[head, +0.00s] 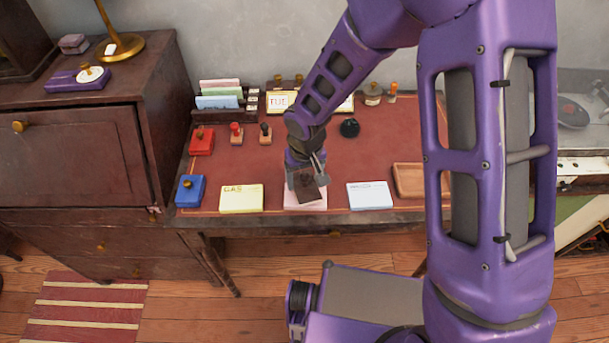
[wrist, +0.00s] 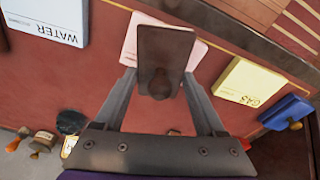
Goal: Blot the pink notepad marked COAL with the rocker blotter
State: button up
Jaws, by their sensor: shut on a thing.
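The rocker blotter (head: 308,188) is a dark brown block with a round knob, also seen in the wrist view (wrist: 165,48). My gripper (head: 306,172) is shut on it, with a finger on each side of the knob in the wrist view (wrist: 158,82). The pink notepad (head: 305,205) lies near the desk's front edge, directly under the blotter. Its corners show around the blotter in the wrist view (wrist: 197,52). The notepad's lettering is hidden. I cannot tell whether the blotter touches the paper.
A yellow GAS notepad (head: 241,199) lies to the left and a white-blue WATER notepad (head: 370,195) to the right. Blue (head: 190,191) and red (head: 201,142) boxes stand at left. A wooden tray (head: 409,180) is at right. Stamps stand behind.

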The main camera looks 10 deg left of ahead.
jog(key=shift+w+p, duration=0.1)
jog(key=shift+p, duration=0.5)
dwell(0.3)
jog(key=shift+w+a+g+h+p, duration=0.1)
jog(key=shift+w+g+h+p, duration=0.15)
jog(key=shift+g+p, duration=0.2)
jog(key=shift+w+a+g+h, duration=0.2)
jog(key=shift+g+h, duration=0.25)
jog(key=shift+g, duration=0.4)
jog(key=shift+s+d+f+t+y+b, duration=0.2)
jog(key=shift+s+t+y+b, duration=0.3)
jog(key=shift+b, duration=0.65)
jog(key=shift+d+r+t+b, duration=0.15)
jog(key=shift+t+b, duration=0.45)
jog(key=shift+b, duration=0.45)
jog(key=shift+s+d+t+y+b, duration=0.15)
jog(key=shift+s+t+y+b, duration=0.25)
jog(key=shift+b, duration=1.25)
jog(key=shift+s+d+t+y+b, duration=0.15)
jog(key=shift+t+b, duration=0.45)
jog(key=shift+b, duration=1.05)
jog(key=shift+w+a+r+g+h+p, duration=0.2)
jog(key=shift+g+p, duration=0.25)
jog(key=shift+p, duration=0.85)
jog(key=shift+w+a+f+g+h+p, duration=0.2)
jog(key=shift+g+p, duration=0.25)
jog(key=shift+p, duration=0.85)
